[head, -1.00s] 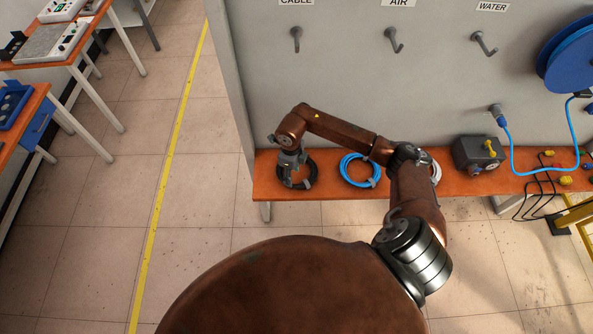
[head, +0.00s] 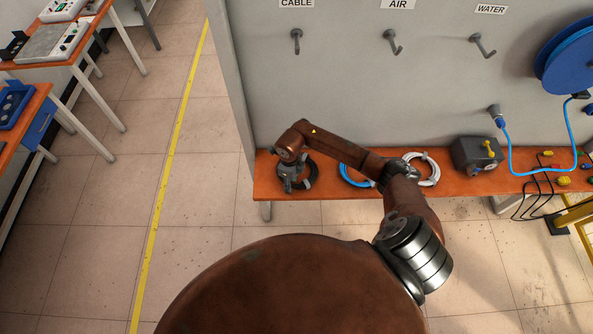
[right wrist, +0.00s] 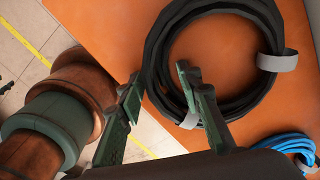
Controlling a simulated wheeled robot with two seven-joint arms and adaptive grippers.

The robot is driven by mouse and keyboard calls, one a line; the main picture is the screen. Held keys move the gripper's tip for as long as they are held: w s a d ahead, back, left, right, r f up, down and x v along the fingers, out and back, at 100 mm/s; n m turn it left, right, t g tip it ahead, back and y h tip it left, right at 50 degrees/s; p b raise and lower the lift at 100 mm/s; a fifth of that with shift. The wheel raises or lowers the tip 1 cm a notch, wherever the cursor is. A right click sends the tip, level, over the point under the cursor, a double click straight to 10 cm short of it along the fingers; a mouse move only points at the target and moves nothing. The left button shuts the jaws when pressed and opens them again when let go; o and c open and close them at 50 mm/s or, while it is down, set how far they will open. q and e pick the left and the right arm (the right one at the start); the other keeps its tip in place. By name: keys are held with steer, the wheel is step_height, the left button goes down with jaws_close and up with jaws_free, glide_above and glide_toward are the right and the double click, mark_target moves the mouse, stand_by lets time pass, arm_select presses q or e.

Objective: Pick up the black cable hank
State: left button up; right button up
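The black cable hank (right wrist: 159,63) is a round coil with pale grey ties. It lies flat on the orange bench (right wrist: 105,35), at its left end; in the head view the hank (head: 311,168) is partly hidden by my right gripper. My right gripper (right wrist: 157,85) is open, and in the wrist view its two fingers appear on either side of the coil's near-left strands. Whether they touch the coil or are still above it I cannot tell. My left gripper is not in view.
A blue hank (head: 350,178) and a white hank (head: 433,170) lie further right on the bench, the blue one partly behind my arm. A dark grey box (head: 477,154) follows. Hooks (head: 296,40) stick out from the wall panel above.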

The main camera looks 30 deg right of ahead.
jaws_close()
steer(key=shift+r, duration=0.1)
stand_by(0.4)
steer(key=shift+w+r, duration=0.1)
steer(key=shift+r, duration=0.4)
steer(key=s+r, duration=0.1)
steer(key=r, duration=0.1)
steer(key=s+d+r+b, duration=0.1)
steer(key=r, duration=0.1)
steer(key=s+d+r, duration=0.1)
steer(key=r, duration=0.1)
steer(key=shift+s+d+r, duration=0.2)
steer(key=shift+d+r, duration=0.05)
steer(key=s+d+r+b, duration=0.1)
steer(key=s+d+r, duration=0.4)
steer(key=s, duration=0.3)
steer(key=shift+s+d+r+b, duration=0.15)
steer(key=shift+s+r+b, duration=0.05)
steer(key=shift+b, duration=0.15)
